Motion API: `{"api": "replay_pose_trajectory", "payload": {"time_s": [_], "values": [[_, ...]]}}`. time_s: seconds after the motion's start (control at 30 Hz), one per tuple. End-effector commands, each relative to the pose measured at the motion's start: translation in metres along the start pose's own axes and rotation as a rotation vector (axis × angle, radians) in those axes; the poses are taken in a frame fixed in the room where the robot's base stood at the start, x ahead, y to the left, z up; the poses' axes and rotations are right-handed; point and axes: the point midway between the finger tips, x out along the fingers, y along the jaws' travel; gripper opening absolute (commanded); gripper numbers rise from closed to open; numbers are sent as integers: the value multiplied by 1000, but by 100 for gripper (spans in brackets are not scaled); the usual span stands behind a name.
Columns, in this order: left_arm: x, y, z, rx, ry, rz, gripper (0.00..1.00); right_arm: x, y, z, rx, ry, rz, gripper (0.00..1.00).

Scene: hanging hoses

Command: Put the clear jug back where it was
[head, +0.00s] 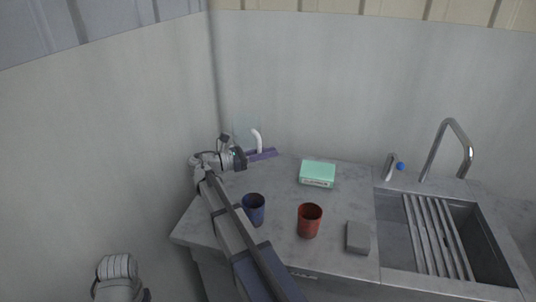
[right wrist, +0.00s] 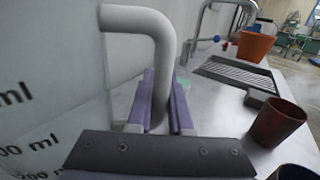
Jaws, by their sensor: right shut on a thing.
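The clear jug (head: 243,127) is at the back left corner of the counter and is very faint against the wall in the head view. Its white handle (head: 258,141) shows more clearly. In the right wrist view, the jug's clear wall with ml marks (right wrist: 45,100) fills the left side, and the handle (right wrist: 160,60) stands beside it. My right gripper (head: 262,155) is shut on the handle, with its purple fingers (right wrist: 162,100) on either side of it. The jug's base is hidden, so I cannot tell if it touches the counter.
On the counter are a teal box (head: 317,174), a blue cup (head: 254,209), a red cup (head: 309,220) and a grey block (head: 358,238). The sink (head: 485,245) with a slatted rack and faucet (head: 466,150) is at right. Walls stand close behind and left of the jug.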

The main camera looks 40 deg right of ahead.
Motion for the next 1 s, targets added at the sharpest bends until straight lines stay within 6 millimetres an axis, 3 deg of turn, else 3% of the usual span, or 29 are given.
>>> {"api": "replay_pose_trajectory", "payload": {"time_s": [0.6,1.0], "values": [[60,6,-4,0,0,0,0,1,0,-60,0,0,1,0],[63,6,-4,0,0,0,0,1,0,-64,0,0,1,0]]}}
